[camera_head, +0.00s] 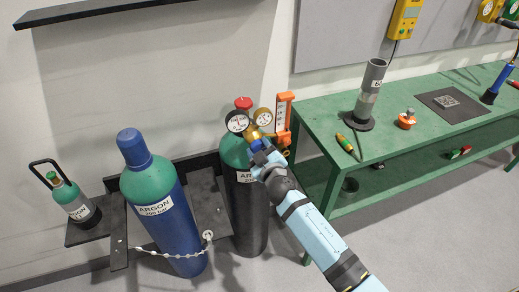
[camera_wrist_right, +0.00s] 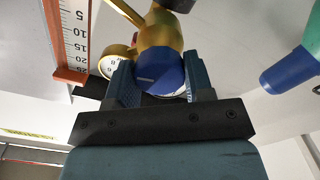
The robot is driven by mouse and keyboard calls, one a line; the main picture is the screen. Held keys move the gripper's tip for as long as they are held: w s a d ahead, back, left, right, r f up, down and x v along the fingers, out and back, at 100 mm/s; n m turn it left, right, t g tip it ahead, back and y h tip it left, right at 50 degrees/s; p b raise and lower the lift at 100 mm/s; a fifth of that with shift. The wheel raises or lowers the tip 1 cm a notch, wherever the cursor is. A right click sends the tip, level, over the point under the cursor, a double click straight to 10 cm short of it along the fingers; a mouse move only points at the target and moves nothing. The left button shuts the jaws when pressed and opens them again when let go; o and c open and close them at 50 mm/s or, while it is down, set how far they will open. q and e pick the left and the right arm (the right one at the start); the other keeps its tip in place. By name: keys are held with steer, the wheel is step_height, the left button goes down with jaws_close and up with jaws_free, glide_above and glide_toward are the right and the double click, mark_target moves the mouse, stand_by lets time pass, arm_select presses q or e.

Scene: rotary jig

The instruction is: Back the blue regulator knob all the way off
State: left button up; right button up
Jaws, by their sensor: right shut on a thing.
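The blue regulator knob (camera_wrist_right: 160,72) is at the front of the brass regulator body (camera_wrist_right: 160,30) in the right wrist view. My right gripper (camera_wrist_right: 160,82) is shut on the knob, with one finger on each side of it. In the head view my right gripper (camera_head: 262,157) reaches the regulator from the lower right and hides most of the knob. The regulator sits on the green-topped dark argon cylinder (camera_head: 250,215) and has two round gauges (camera_head: 237,122) and an orange-framed flow scale (camera_head: 283,115). My left gripper is not in view.
A blue argon cylinder (camera_head: 178,222) with a green shoulder stands to the left, with a chain (camera_head: 165,254) in front. A small green cylinder (camera_head: 72,198) is farther left. A green workbench (camera_head: 325,122) with tools and a grey tube (camera_head: 368,90) stands at right.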

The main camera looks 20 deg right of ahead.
steer(key=n, duration=0.4)
steer(key=shift+n, duration=0.4)
steer(key=n, duration=0.3)
steer(key=shift+n, duration=0.3)
steer(key=n+p, duration=0.1)
steer(key=n, duration=0.3)
steer(key=shift+n+p, duration=0.35)
steer(key=shift+n, duration=1.75)
steer(key=o, duration=0.9)
